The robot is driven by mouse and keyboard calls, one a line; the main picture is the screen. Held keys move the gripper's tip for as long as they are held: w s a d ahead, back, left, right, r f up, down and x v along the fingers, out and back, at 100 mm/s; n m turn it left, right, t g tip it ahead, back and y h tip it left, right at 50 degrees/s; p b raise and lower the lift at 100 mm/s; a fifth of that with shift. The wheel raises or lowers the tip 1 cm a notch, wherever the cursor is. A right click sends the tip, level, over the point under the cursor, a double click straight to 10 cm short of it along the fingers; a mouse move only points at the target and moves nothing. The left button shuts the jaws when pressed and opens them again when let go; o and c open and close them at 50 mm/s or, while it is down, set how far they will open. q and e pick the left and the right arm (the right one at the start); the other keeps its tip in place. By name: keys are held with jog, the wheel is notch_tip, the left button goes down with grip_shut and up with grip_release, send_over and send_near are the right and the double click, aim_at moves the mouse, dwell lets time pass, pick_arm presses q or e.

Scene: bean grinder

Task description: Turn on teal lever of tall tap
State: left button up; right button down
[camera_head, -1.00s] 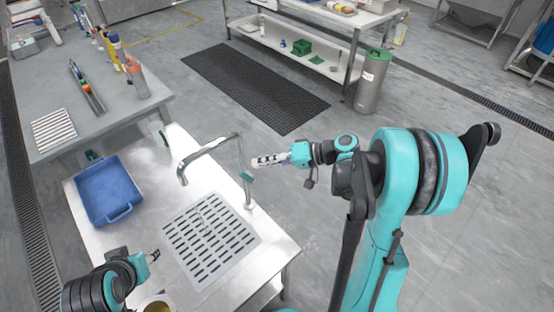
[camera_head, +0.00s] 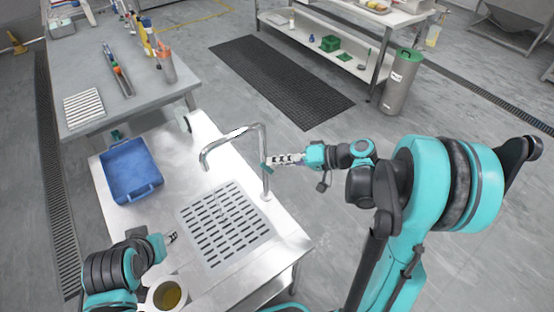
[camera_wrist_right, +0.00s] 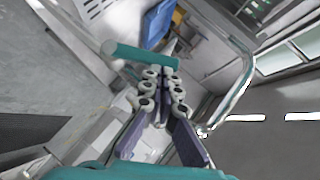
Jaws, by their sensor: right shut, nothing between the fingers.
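The tall tap (camera_head: 262,137) rises from the right edge of the steel sink counter, its spout bent over to the left. Its teal lever (camera_head: 264,169) sits low on the upright; in the right wrist view the lever (camera_wrist_right: 138,55) is a teal bar across the fingertips. My right gripper (camera_head: 273,161) is shut and empty, its tips right at the lever. Whether they touch it I cannot tell. My left gripper (camera_head: 173,237) hangs over the counter's front left, away from the tap; its fingers are too small to judge.
A blue tub (camera_head: 131,171) stands at the counter's back left, and a perforated drain plate (camera_head: 222,226) lies below the spout. A cup-like container with yellowish contents (camera_head: 168,295) is near my left arm. Clear floor lies right of the counter.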

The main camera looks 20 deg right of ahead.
jog(key=shift+a+p, duration=0.25)
jog(key=shift+p, duration=0.05)
jog(key=a+n+h+p, duration=0.1)
jog(key=s+a+h+p, duration=0.1)
jog(key=shift+f+n+h, duration=0.1)
jog(key=shift+n+h, duration=0.3)
jog(key=shift+s+a+f+n+h, duration=0.2)
jog(key=shift+a+f+n+h, duration=0.2)
jog(key=shift+a+f+h, duration=0.25)
jog(key=shift+a, duration=0.15)
dwell(0.4)
